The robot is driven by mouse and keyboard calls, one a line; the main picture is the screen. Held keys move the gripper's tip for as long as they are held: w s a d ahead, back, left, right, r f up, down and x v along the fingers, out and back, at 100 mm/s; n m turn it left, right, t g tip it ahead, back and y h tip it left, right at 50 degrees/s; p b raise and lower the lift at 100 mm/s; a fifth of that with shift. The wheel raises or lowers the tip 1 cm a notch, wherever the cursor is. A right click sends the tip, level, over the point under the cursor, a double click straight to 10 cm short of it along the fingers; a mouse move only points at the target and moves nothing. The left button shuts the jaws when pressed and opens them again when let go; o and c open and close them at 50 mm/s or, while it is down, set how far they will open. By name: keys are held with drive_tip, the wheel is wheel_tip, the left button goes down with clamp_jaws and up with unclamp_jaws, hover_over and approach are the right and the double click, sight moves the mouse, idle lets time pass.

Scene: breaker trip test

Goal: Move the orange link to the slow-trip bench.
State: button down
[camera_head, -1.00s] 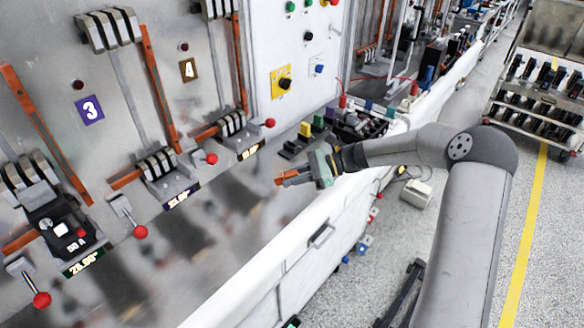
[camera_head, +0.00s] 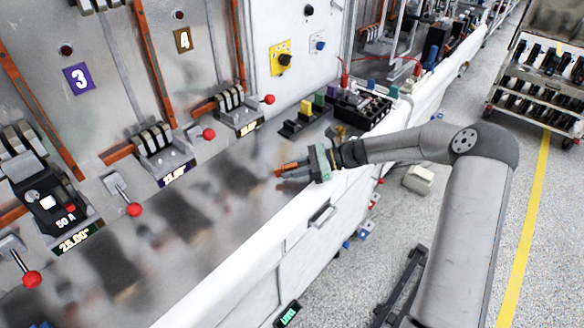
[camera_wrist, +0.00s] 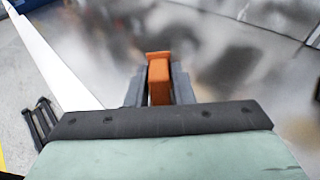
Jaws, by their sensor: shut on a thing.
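The orange link (camera_wrist: 159,82) stands between the two grey fingers of my gripper (camera_wrist: 158,90) in the wrist view. In the head view, my gripper (camera_head: 287,170) is shut on the link (camera_head: 279,172), over the front part of the shiny metal counter, pointing left. The fingers hide part of the link's sides. Breaker stations line the panel behind the counter, with a purple 3 sign (camera_head: 78,78) and a brown 4 sign (camera_head: 182,40). I cannot tell which place is the slow-trip bench.
Red-knobbed levers (camera_head: 134,209) stick out at the stations. A black breaker marked 50 A (camera_head: 53,208) sits at the left, by a lit display (camera_head: 74,240). Colored blocks (camera_head: 306,107) stand behind my gripper. The counter's middle is clear.

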drive_tip(key=shift+f, duration=0.1)
drive_tip(key=c, duration=1.2)
unclamp_jaws()
drive_tip(key=shift+o, duration=0.2)
drive_tip(key=b+v, duration=0.3)
drive_tip(key=v, duration=1.4)
drive_tip(key=shift+d, duration=0.2)
drive_tip(key=shift+a, duration=0.1)
